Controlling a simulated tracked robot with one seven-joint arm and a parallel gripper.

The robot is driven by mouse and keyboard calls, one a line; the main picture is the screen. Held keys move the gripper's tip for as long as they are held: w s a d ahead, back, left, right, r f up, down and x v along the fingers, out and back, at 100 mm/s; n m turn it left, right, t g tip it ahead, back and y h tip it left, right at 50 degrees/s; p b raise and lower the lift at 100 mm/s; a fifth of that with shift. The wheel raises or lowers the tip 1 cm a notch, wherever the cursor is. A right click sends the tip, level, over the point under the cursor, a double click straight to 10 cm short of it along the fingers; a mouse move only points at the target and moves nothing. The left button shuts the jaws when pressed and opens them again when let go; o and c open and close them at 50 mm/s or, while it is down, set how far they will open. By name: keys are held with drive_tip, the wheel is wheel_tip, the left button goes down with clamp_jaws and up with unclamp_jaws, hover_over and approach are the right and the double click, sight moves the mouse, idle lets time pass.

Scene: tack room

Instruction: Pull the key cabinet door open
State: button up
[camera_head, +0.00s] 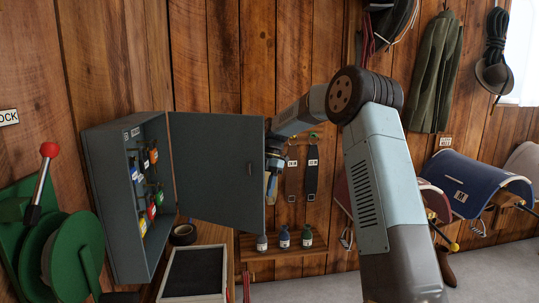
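The grey key cabinet (112,205) is on the left, and its inside shows several hooks with coloured key tags (146,185). Its door (215,165) stands wide open, swung out to the right of the box. My arm reaches in from the right, and my gripper (271,187) is at the door's right edge, partly behind it. The door and my own wrist hide much of the fingers, so I cannot tell whether they are open or shut, or whether they touch the door.
A green reel with a red-knobbed lever (48,150) stands at the far left. A dark framed board (195,275) and a black tape roll (184,234) lie below the door. Several small bottles (284,237) stand on a low shelf.

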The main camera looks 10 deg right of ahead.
drive_tip(key=v, duration=1.3)
drive_tip(key=shift+a, duration=0.15)
idle(1.0)
idle(0.5)
drive_tip(key=v, duration=0.8)
drive_tip(key=shift+f, duration=0.1)
